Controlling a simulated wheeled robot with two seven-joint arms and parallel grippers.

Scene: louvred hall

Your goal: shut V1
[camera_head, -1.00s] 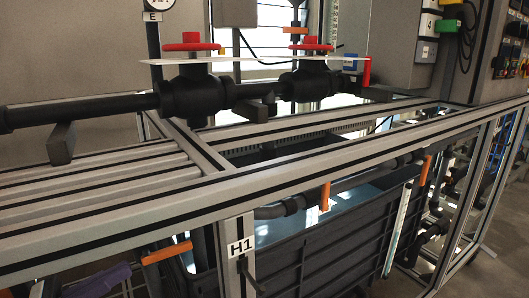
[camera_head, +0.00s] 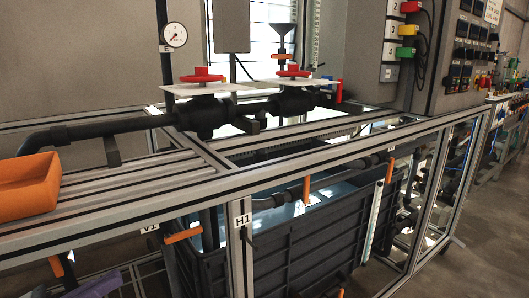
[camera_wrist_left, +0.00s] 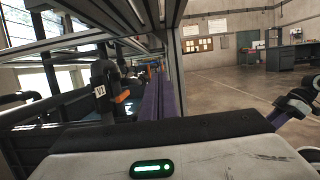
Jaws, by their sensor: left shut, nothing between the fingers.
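The V1 tag (camera_head: 150,228) hangs under the front rail of the frame in the head view. An orange lever (camera_head: 183,236) just right of it lies nearly level, slightly tilted; the valve body behind it is mostly hidden. My left gripper (camera_head: 100,286), with purple fingers, is at the bottom left edge, below and left of that lever and apart from it. In the left wrist view its fingers (camera_wrist_left: 158,100) are shut and empty. A tag (camera_wrist_left: 99,90), its number hard to read, and an orange lever (camera_wrist_left: 122,96) are left of the fingers. My right gripper is not visible.
The metal front rail (camera_head: 130,210) runs above the V1 lever. An orange tray (camera_head: 25,185) sits on the frame at left. Another orange lever (camera_head: 57,266) is at lower left. The H1 tag (camera_head: 242,220) and a dark tank (camera_head: 300,245) are to the right. The floor at right is open.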

